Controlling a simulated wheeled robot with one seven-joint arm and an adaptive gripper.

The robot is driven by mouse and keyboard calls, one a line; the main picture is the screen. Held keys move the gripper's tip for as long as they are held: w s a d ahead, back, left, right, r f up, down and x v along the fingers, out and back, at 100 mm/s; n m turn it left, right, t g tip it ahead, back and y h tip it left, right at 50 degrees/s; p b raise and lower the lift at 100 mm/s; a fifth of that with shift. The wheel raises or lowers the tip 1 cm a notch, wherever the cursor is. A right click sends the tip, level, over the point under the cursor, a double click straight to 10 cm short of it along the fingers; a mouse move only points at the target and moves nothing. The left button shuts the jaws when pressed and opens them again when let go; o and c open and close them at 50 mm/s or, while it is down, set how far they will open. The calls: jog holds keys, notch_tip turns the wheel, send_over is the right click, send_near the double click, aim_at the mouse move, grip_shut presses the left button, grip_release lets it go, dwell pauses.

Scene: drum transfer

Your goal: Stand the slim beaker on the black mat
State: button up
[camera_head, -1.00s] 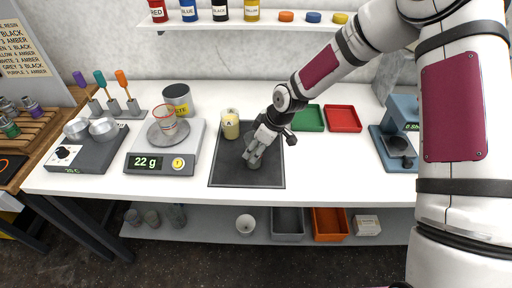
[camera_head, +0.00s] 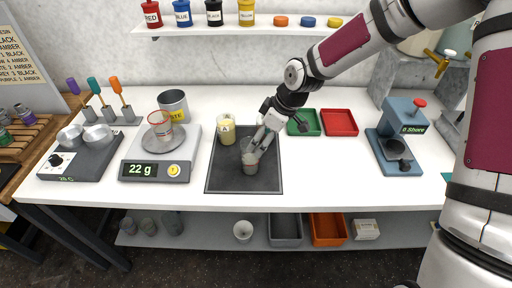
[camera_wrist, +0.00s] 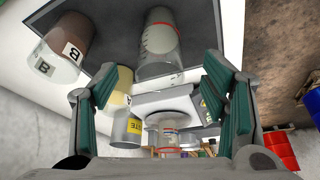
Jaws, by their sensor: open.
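The slim beaker (camera_head: 250,162), clear grey with a red line, stands upright on the black mat (camera_head: 217,181), near its middle. It also shows in the wrist view (camera_wrist: 158,45), ahead of the fingers. My gripper (camera_head: 258,144) is open and empty, just behind and above the beaker in the head view. In the wrist view my gripper (camera_wrist: 160,110) has its green-padded fingers spread wide, with a gap to the beaker. I cannot tell from the head view whether a finger touches it.
A yellow beaker marked A (camera_head: 227,131) stands at the mat's back left. A beaker marked B (camera_wrist: 62,50) shows only in the wrist view. A scale (camera_head: 157,168) bearing another beaker (camera_head: 161,127) is to the left. Green (camera_head: 307,122) and red (camera_head: 340,122) trays lie behind right.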

jog(key=s+d+r+m+t+h, duration=0.1)
jog(key=s+d+r+m+h, duration=0.25)
jog(key=s+d+r, duration=0.5)
jog(key=s+d+r+m+t+h, duration=0.15)
jog(key=s+d+r+m, duration=0.3)
jog(key=r, duration=0.65)
jog(key=s+d+r+m, duration=0.1)
jog(key=s+r+m, duration=0.1)
jog(key=s, duration=0.5)
jog(key=s+d+r+m+t+y, duration=0.1)
jog(key=s+d+r+m, duration=0.1)
jog(key=s, duration=0.5)
jog(key=shift+s+r+m, duration=0.15)
jog(key=shift+r+m, duration=0.45)
jog(key=shift+r, duration=0.2)
